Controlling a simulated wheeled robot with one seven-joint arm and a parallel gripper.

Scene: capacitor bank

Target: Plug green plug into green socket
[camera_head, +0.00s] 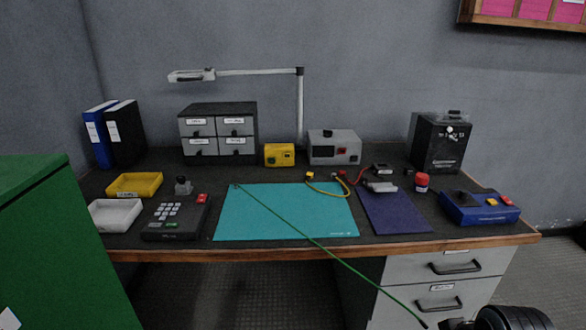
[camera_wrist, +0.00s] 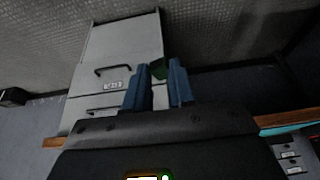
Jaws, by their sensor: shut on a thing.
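The plug is mostly hidden between the fingers. In the head view, a thin green cable (camera_head: 318,243) runs from the back left of the teal mat, over the desk's front edge, down to the lower right, where my gripper is partly cut off by the frame. I cannot make out a green socket in either view.
The wooden desk (camera_head: 290,250) carries a teal mat (camera_head: 285,215), a purple mat (camera_head: 395,215), a blue control box (camera_head: 480,207), a black box (camera_head: 437,145) and a keypad (camera_head: 176,217). A drawer unit (camera_head: 445,285) stands below. A green cabinet (camera_head: 65,250) is at left.

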